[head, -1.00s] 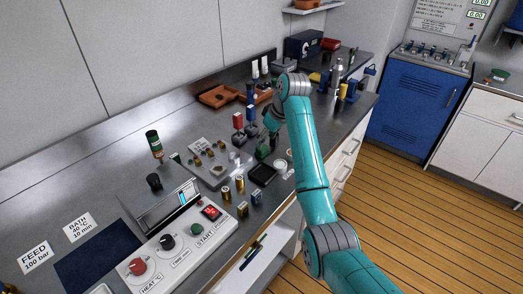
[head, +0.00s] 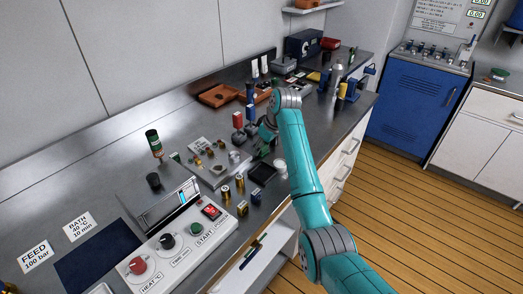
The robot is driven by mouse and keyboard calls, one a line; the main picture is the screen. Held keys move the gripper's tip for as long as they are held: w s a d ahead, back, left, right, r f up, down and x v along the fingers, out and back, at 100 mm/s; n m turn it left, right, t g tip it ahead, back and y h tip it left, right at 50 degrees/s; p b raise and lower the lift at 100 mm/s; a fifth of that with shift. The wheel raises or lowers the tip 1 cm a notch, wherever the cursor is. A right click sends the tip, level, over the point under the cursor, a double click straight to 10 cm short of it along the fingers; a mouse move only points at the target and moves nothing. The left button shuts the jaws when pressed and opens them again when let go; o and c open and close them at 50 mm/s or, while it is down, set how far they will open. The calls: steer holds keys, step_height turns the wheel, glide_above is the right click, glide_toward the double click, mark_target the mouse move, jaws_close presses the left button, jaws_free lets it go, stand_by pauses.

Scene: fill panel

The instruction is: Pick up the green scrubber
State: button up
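A green-and-black cylinder (head: 153,141) with a tan lower end stands at the left of the steel counter. A small dark green object (head: 263,151) sits beside the black square pad, just below my gripper. I cannot tell for sure which of these is the green scrubber. My gripper (head: 264,138) hangs near the counter's middle, close to the dark green object. The arm partly hides it, and its fingers are too small to read. I cannot tell whether it touches anything.
Red (head: 238,120) and blue (head: 251,113) upright pieces stand just left of my gripper. A fittings plate (head: 213,170), black pad (head: 263,172) and several small brass and dark cylinders lie nearer. Orange trays (head: 218,95) are behind. A control box (head: 178,245) fills the near counter.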

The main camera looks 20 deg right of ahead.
steer(key=shift+r, duration=0.1)
step_height(320, 180, up, 10)
steer(key=shift+f, duration=0.1)
stand_by(0.5)
